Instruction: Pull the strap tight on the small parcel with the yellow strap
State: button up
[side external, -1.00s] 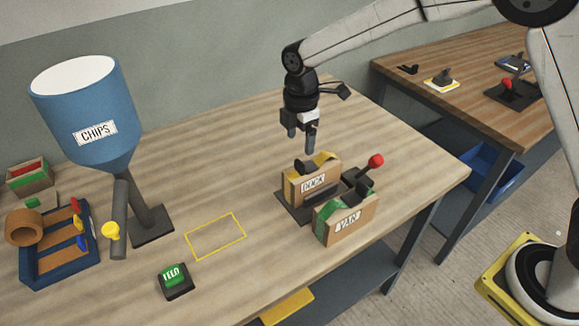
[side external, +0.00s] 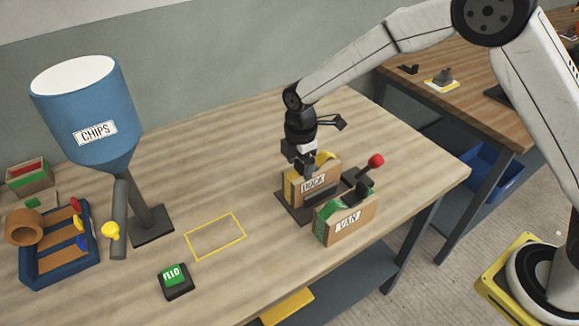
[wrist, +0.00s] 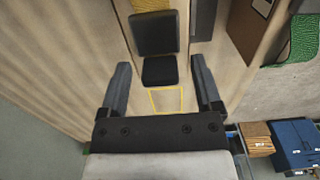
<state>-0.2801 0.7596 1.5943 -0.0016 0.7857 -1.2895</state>
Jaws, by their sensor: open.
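The small parcel with the yellow strap (side external: 292,191) is a brown box labelled DOCK, upright on a dark base on the table. Its yellow strap (side external: 326,158) shows over the top. My gripper (side external: 306,170) is right over this parcel, its fingertips at the top. In the wrist view my gripper (wrist: 162,88) is open, fingers apart on either side of a black two-part piece (wrist: 158,70), seemingly the strap's buckle. I cannot tell whether the fingers touch it. A bit of yellow (wrist: 150,4) shows beyond it.
A green-strapped parcel (side external: 331,232) labelled VAN stands just in front, and a red-knobbed lever (side external: 376,161) to the right. A yellow outline (side external: 215,236), a green button (side external: 174,275) and a blue CHIPS hopper (side external: 88,110) are left. The table behind is clear.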

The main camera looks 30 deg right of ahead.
grip_shut()
dwell(1.4)
